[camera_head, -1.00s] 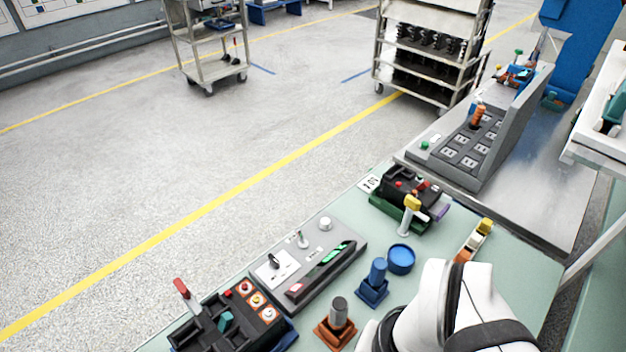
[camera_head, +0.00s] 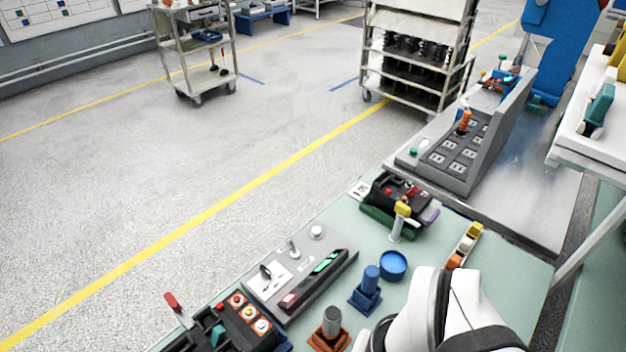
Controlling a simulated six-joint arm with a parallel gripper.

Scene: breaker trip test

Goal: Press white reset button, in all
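A white round button (camera_head: 317,232) sits at the far right end of a grey panel (camera_head: 342,262) on the pale green bench. A small lever (camera_head: 293,248), a black knob (camera_head: 266,271) and a dark strip with green and red ends (camera_head: 315,278) share this panel. A black box (camera_head: 218,332) at the bottom left holds a red button (camera_head: 236,300) and two paler buttons, the lower one whitish (camera_head: 262,326). I cannot tell which whitish button is the reset. My white arm link covers the bottom right; my gripper is out of view.
Blue (camera_head: 367,290) and brown (camera_head: 330,333) fixtures with upright cylinders stand between the panel and my arm. A blue round container (camera_head: 393,265) and a yellow-topped lever (camera_head: 400,220) stand behind. A grey console (camera_head: 465,145) is on the bench at upper right.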

